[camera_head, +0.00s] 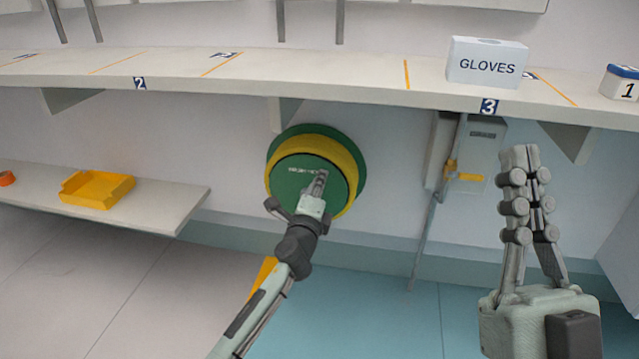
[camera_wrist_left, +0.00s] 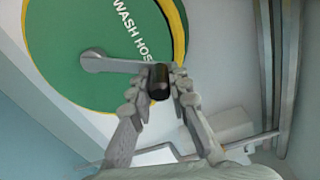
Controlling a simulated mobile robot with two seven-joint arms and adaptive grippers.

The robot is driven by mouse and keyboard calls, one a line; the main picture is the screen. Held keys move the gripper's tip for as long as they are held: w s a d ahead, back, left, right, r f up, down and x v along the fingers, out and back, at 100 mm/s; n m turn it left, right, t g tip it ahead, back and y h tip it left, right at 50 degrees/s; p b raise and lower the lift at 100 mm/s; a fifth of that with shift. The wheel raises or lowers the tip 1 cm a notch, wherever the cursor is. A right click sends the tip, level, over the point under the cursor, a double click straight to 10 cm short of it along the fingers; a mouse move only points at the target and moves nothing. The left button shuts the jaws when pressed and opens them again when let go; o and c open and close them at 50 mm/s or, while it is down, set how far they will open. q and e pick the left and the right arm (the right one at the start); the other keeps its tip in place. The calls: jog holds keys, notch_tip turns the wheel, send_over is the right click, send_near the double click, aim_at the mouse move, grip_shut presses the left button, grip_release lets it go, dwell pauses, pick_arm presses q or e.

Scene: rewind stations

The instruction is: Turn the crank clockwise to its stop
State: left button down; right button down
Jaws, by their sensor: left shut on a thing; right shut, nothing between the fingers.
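The wash-hose reel (camera_head: 300,178) is a green disc with a yellow rim, mounted on the wall below the shelf. It also shows in the left wrist view (camera_wrist_left: 70,30), where its grey crank arm (camera_wrist_left: 108,64) runs to the right from the hub. The crank's dark knob (camera_wrist_left: 158,82) stands at the arm's outer end. My left gripper (camera_wrist_left: 159,88) has its fingers on both sides of the knob and is shut on it. In the head view my left gripper (camera_head: 318,184) covers the knob. My right gripper (camera_head: 520,155) is shut and empty, pointing up, well right of the reel.
A long shelf (camera_head: 360,84) crosses above the reel, carrying a GLOVES box (camera_head: 487,62) and a jar (camera_head: 620,84). A yellow tray (camera_head: 97,189) lies on the lower left shelf.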

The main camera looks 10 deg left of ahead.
pick_arm(q)
jog(key=c, duration=1.6)
grip_release()
jog(key=shift+d, duration=0.15)
jog(key=shift+o, duration=0.9)
jog(key=s, duration=1.2)
jog(key=shift+d, duration=0.15)
